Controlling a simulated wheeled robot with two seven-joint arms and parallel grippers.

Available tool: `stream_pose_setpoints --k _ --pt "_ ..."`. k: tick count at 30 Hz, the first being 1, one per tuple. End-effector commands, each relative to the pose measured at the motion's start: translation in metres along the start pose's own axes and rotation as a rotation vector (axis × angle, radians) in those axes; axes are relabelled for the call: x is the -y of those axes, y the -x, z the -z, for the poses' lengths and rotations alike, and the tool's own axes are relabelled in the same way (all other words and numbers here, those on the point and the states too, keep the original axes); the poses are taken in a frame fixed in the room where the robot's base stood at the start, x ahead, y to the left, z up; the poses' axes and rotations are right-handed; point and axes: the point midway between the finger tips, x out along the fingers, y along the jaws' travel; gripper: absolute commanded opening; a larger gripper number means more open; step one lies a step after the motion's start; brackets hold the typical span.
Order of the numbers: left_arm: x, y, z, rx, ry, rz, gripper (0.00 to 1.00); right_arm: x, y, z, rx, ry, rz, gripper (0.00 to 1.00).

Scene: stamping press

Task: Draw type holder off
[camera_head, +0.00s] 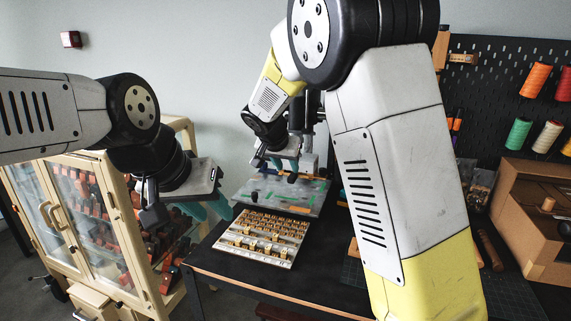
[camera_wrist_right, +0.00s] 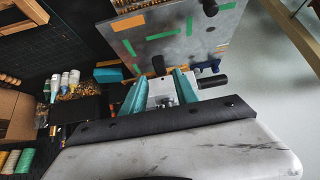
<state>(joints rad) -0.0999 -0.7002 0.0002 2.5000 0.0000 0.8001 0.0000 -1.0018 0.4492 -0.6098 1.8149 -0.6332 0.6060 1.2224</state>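The stamping press (camera_head: 303,115) stands at the back of the table, mostly hidden behind my right arm. My right gripper (camera_head: 285,172) is at the front of the press, above a grey plate (camera_head: 262,187) with green and orange tape. In the right wrist view, my right gripper's teal fingers (camera_wrist_right: 160,75) stand apart, on either side of a dark knob (camera_wrist_right: 158,64). The knob looks like the type holder's handle, but I cannot tell for sure. A second dark handle (camera_wrist_right: 212,81) is outside the fingers. My left gripper (camera_head: 207,207) is open and empty, left of the table.
A tray of brass type (camera_head: 282,262) lies on the dark table (camera_head: 225,267) in front of the plate. A glass-door cabinet (camera_head: 80,235) stands left. Thread spools (camera_head: 537,80) hang on the pegboard (camera_head: 490,65) at right, above a wooden box (camera_head: 530,225).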

Motion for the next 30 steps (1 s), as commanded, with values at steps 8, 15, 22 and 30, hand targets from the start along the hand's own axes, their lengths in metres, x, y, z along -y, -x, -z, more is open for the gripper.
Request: stream_pose_setpoints --k 8,15,22,30 --pt "0.0 0.0 0.0 0.0 0.0 0.0 0.36 -0.001 -0.039 -0.001 0.003 0.0 -0.003 0.35" --pt "0.0 0.0 0.0 0.0 0.0 0.0 0.36 -0.002 -0.075 -0.001 0.002 0.0 -0.002 0.35" --pt "0.0 0.0 0.0 0.0 0.0 0.0 0.36 0.0 -0.072 0.0 0.001 0.0 0.002 0.0" --pt "0.0 0.0 0.0 0.0 0.0 0.0 0.36 0.0 -0.071 0.001 -0.001 0.0 0.004 0.0"
